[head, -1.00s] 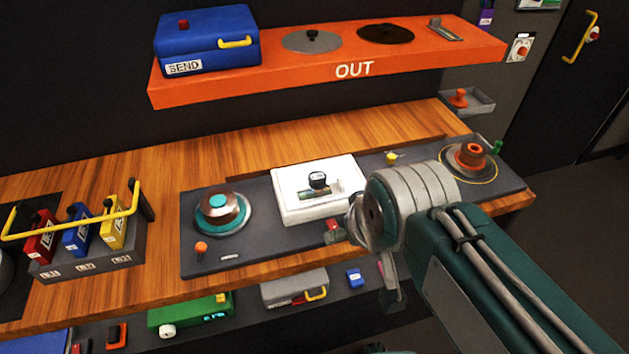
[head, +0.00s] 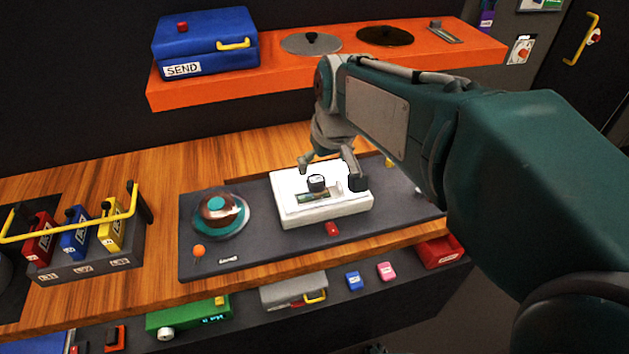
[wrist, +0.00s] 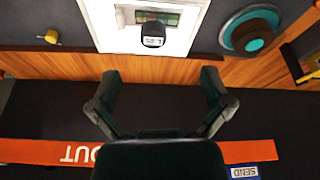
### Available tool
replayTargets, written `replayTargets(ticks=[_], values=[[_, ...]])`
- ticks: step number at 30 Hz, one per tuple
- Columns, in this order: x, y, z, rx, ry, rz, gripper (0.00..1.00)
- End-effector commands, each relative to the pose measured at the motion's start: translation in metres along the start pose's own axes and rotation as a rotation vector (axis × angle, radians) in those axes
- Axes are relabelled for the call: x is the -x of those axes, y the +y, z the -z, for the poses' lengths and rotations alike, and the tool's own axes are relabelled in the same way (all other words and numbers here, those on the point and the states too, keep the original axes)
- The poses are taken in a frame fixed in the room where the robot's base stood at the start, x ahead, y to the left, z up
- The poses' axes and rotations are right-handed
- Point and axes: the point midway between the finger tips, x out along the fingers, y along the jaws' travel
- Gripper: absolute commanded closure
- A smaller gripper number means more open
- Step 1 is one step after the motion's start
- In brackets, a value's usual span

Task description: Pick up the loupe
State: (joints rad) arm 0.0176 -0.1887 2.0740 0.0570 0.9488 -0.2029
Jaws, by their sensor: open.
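The loupe, by its look the small black piece with a pale label (head: 317,182), stands on a white box (head: 345,210) over a greenish strip. In the wrist view the loupe (wrist: 153,35) is at the top, a little left of centre. My gripper (head: 330,172) is open and empty, fingers pointing down just above the white box. In the head view one finger shows to each side of the loupe. In the wrist view the loupe lies beyond the fingertips (wrist: 160,76), so the fingers are apart from it.
A dark panel (head: 260,250) carries the white box, a teal-and-copper trackball (head: 222,214) on the left and a red block in front. An orange shelf (head: 280,80) with a blue case (head: 205,38) overhangs behind. A yellow-railed rack (head: 95,255) stands at left.

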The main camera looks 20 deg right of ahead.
Motion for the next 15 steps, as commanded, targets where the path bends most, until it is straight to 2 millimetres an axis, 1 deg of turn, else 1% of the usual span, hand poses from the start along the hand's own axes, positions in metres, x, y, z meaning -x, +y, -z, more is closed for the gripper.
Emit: replayTargets(ticks=[1, 3, 6, 10, 15], values=[[-0.009, 0.002, 0.011, 0.009, -0.017, 0.006, 0.01], [-0.016, 0.004, 0.022, 0.022, -0.029, 0.012, 0.01], [-0.023, 0.006, 0.031, 0.031, -0.039, 0.018, 0.01], [-0.033, 0.006, 0.032, 0.035, -0.044, 0.02, 0.01], [-0.061, 0.006, 0.03, 0.035, -0.045, 0.02, 0.01]])
